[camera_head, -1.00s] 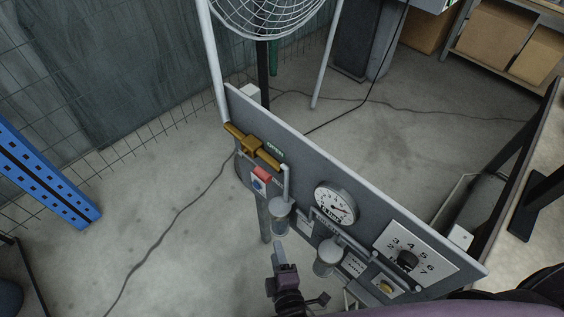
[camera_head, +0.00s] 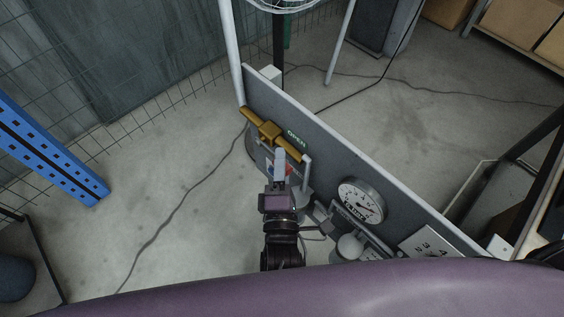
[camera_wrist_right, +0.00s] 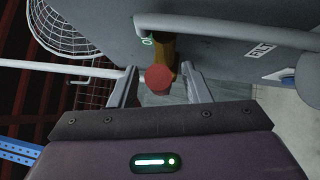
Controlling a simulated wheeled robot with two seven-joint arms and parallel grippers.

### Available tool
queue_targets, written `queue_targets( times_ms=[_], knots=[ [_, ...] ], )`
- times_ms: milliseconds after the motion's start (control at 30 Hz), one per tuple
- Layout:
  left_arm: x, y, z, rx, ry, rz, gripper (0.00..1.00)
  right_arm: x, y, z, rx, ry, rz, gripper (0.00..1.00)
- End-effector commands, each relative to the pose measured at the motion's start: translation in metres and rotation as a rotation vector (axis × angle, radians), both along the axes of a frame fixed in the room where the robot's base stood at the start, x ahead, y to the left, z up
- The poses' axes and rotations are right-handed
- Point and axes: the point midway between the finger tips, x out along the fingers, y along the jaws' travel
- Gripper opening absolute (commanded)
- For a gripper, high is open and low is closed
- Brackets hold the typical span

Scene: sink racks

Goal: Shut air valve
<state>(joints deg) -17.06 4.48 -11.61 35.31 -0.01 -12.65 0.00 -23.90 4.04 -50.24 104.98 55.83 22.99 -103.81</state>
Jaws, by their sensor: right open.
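The air valve's brass-coloured handle (camera_head: 268,132) is on the upper left of the grey panel (camera_head: 325,145), by a green OPEN label (camera_head: 297,140). In the head view its bar runs roughly along the panel. My right gripper (camera_head: 280,157) is just below the handle, its pale fingers pointing at it. In the right wrist view the fingers are apart, with a red round piece (camera_wrist_right: 158,77) and a brass part (camera_wrist_right: 165,48) showing between them. I cannot tell whether the fingers touch anything. The gripper hides part of the panel. My left gripper is not in view.
A round gauge (camera_head: 361,201) and a numbered dial plate (camera_head: 430,243) are on the panel to the right. Pipes and a clear bowl (camera_head: 348,246) stick out below. A blue upright (camera_head: 50,155) stands at left.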

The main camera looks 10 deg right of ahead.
Motion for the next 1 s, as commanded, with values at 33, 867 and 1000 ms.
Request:
queue_targets(
  times_ms=[33, 867, 1000],
  knots=[
    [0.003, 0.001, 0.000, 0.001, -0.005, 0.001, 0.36, 0.001, 0.000, 0.000, 0.000, 0.000, 0.000, 0.43],
    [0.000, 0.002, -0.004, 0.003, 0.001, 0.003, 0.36, 0.002, 0.000, -0.004, 0.011, -0.016, -0.001, 0.00],
    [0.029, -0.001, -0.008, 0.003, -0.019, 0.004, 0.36, 0.003, 0.000, -0.016, 0.074, -0.104, -0.004, 0.00]
  ],
)
